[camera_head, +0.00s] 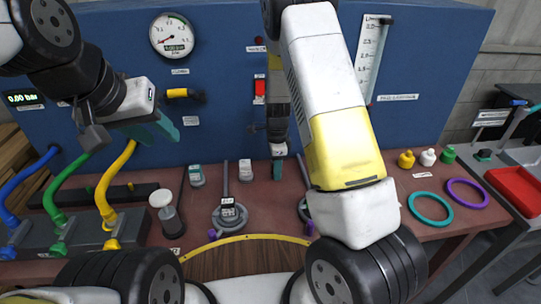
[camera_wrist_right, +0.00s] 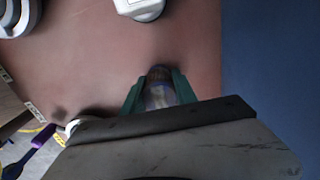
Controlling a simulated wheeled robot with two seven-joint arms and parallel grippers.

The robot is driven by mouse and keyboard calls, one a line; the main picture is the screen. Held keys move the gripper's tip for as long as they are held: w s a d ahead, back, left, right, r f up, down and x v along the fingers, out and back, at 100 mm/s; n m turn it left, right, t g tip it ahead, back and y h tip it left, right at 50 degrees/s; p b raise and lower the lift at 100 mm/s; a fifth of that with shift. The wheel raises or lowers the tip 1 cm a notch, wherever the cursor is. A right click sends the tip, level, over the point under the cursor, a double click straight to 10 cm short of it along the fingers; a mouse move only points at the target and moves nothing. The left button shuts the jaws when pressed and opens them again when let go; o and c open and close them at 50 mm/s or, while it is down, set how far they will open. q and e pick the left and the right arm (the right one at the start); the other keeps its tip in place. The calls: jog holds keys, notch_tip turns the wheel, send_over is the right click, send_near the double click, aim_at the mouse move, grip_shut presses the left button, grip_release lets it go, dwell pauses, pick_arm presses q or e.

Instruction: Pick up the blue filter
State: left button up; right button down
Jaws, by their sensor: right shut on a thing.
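In the right wrist view, a small rounded, see-through thing with a bluish-purple tint, which looks like the blue filter (camera_wrist_right: 160,94), sits between the teal fingers of my right gripper (camera_wrist_right: 161,88). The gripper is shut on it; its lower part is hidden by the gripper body. In the head view, my right gripper (camera_head: 278,170) points down near the back of the bench, and the filter cannot be made out there. My left gripper (camera_head: 160,128) is raised at the left in front of the blue panel, away from the bench; its finger gap is unclear.
Blue, green and yellow hoses (camera_head: 113,180) stand at the left. A white-capped cylinder (camera_head: 166,215) and a rod on a round base (camera_head: 229,213) stand mid-bench. Teal (camera_head: 430,207) and purple (camera_head: 467,193) rings lie right. The blue panel (camera_head: 225,65) rises behind.

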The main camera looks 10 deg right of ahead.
jog(key=r, duration=0.3)
jog(key=shift+s, duration=0.35)
jog(key=s, duration=0.5)
jog(key=s+r, duration=0.1)
jog(key=s, duration=0.4)
jog(key=s+a, duration=0.1)
jog(key=s, duration=0.4)
jog(key=shift+s+r, duration=0.15)
